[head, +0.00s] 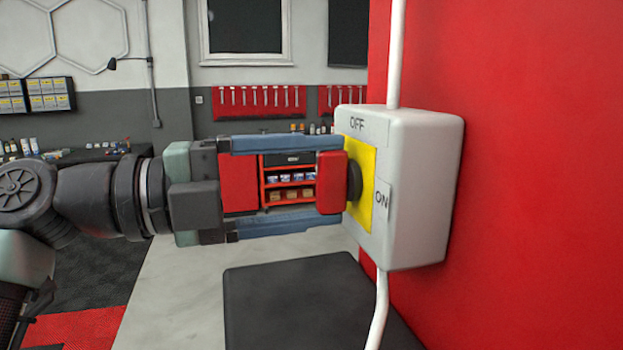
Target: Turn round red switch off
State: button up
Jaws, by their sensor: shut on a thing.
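The red switch (331,183) has a red handle on a dark round base. It sits on the yellow face (361,210) of a light grey box (425,190). The box reads OFF at the top and ON on the right side. The handle looks upright, in line with OFF; its pointing end is not clear from this side. My gripper (334,181) reaches in from the left, one blue-grey finger above the handle and one below. It is shut on the handle's upper and lower ends. The far side of the handle is hidden.
The box is mounted on a large red panel (540,180), with white conduits (396,50) above and below. A dark flat-topped block (300,300) lies below my gripper. A red shelf cart (290,178) and hanging tools stand far behind.

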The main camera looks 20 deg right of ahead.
jog(key=o, duration=1.3)
jog(key=a+b, duration=0.3)
jog(key=a, duration=1)
jog(key=shift+b, duration=0.4)
